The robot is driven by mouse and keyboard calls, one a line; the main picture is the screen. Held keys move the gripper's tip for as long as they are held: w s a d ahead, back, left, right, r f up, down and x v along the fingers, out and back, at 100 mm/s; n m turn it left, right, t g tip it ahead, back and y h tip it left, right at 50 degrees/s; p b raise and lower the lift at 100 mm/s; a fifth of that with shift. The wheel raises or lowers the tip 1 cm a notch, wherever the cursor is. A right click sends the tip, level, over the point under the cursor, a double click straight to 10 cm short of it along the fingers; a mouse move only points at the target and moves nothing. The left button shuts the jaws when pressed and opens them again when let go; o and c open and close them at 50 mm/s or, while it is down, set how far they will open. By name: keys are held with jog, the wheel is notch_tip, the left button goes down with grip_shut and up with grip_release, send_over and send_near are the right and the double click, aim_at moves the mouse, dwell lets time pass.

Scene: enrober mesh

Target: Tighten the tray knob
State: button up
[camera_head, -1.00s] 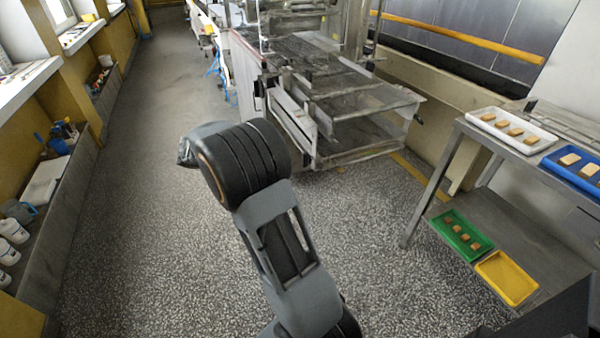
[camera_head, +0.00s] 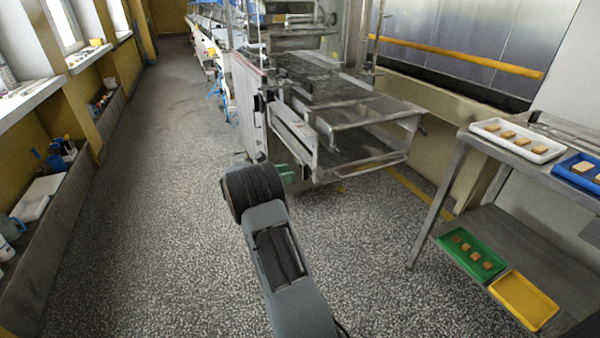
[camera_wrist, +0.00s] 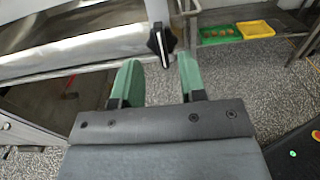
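A black knob (camera_wrist: 161,42) with a white line on its face shows in the wrist view, at the lower end of a pale metal post. It lies just beyond and between the green fingertips of my gripper (camera_wrist: 160,72), which are spread apart with nothing gripped. In the head view my gripper (camera_head: 287,174) shows only as a bit of green past my dark wrist, at the near left lower side of the machine's metal tray (camera_head: 375,157). I cannot make out this knob in the head view.
A steel table on the right holds a white tray (camera_head: 517,140) and a blue tray (camera_head: 580,171). Its lower shelf holds a green tray (camera_head: 470,254) and a yellow tray (camera_head: 524,299). A trough runs along the left wall. The speckled floor between is clear.

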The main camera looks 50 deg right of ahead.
aim_at(303, 169)
jog(key=shift+x, duration=2.65)
jog(key=shift+c, duration=0.3)
grip_shut()
